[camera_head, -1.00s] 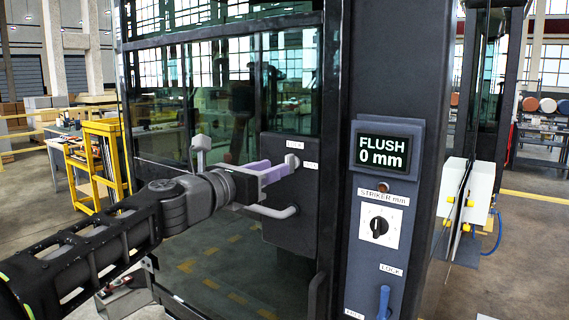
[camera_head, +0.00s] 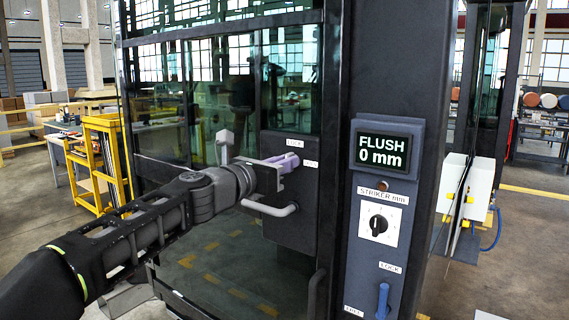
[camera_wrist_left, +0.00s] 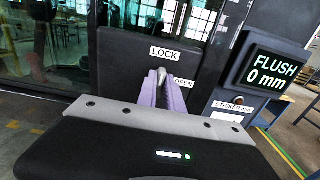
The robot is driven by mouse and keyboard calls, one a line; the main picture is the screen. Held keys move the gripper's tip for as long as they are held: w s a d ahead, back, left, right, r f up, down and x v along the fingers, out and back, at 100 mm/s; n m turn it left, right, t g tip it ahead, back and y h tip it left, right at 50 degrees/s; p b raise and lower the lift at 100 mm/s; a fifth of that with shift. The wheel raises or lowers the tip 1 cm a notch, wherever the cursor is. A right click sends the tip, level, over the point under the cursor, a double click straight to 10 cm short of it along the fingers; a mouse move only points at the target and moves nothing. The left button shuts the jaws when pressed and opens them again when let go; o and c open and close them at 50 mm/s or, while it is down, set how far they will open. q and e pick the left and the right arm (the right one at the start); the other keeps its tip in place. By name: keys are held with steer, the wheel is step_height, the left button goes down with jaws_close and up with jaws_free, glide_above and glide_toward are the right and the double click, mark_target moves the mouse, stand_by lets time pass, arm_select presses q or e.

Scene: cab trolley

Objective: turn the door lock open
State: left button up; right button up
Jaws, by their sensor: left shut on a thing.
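The door lock is a dark box (camera_head: 291,232) on the glass door, with a LOCK label above and an OPEN label to the right of its turning piece. My left gripper (camera_head: 287,162) reaches it from the left, its purple fingers shut on the grey lock knob (camera_wrist_left: 162,74). In the left wrist view my left gripper (camera_wrist_left: 162,92) points straight at the box, with the knob's tip between the fingers. The fingers hide most of the knob, so its exact angle is unclear. My right gripper is not in view.
A grey door handle (camera_head: 270,208) sits just below the gripper. The door post to the right carries a display (camera_head: 383,150) reading FLUSH 0 mm, a striker dial (camera_head: 378,224) and a blue lever (camera_head: 383,300). A yellow cart (camera_head: 108,160) stands at left.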

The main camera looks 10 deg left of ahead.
arm_select(q)
jaws_close()
steer(key=shift+m, duration=0.5)
steer(key=m+b, duration=0.2)
steer(key=m, duration=0.3)
steer(key=m+b, duration=0.2)
steer(key=m, duration=0.4)
steer(key=m+b, duration=0.2)
steer(key=m, duration=0.3)
steer(key=shift+s+d+f+m+b, duration=0.1)
steer(key=shift+d+f+m+b, duration=0.2)
steer(key=shift+m, duration=0.1)
steer(key=shift+a, duration=0.1)
steer(key=o, duration=0.6)
jaws_free()
steer(key=shift+r, duration=0.1)
